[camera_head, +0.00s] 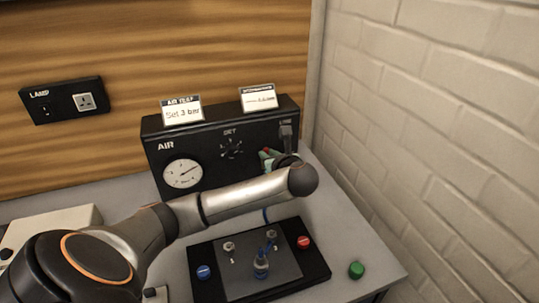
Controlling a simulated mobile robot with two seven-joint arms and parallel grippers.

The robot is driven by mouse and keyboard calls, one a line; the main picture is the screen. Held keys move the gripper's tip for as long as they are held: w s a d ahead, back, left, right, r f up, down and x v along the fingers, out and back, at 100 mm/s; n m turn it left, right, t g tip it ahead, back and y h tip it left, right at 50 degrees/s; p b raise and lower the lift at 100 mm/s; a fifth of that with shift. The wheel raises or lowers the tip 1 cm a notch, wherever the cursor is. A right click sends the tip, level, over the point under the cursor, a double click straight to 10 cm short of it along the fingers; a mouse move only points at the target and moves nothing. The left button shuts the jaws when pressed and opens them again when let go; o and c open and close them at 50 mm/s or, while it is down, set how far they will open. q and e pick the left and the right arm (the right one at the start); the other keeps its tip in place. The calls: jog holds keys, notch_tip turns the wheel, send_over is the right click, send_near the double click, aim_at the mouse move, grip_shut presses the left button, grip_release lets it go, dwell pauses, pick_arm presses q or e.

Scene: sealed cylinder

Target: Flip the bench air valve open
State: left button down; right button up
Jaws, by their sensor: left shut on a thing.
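The black air panel (208,127) stands at the back of the bench, marked AIR. The bench air valve (287,132) is a grey part under the LINE label at the panel's right end. My left gripper (279,158) is at the panel just below it, largely hidden behind my wrist. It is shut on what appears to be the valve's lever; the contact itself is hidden. A small green and red part (267,153) shows beside the gripper. My right gripper is out of view.
The panel carries a round gauge (183,173) and a SET knob (231,148). A black fixture plate (207,291) with red and blue buttons and a small clear cylinder (261,264) lies in front. A green knob (356,270) sits near the bench's right edge. A brick wall (440,130) rises at right.

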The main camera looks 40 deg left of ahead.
pick_arm(q)
jog(key=c, duration=0.8)
grip_release()
jog(key=shift+s+d+r, duration=0.1)
jog(key=shift+v, duration=6.1)
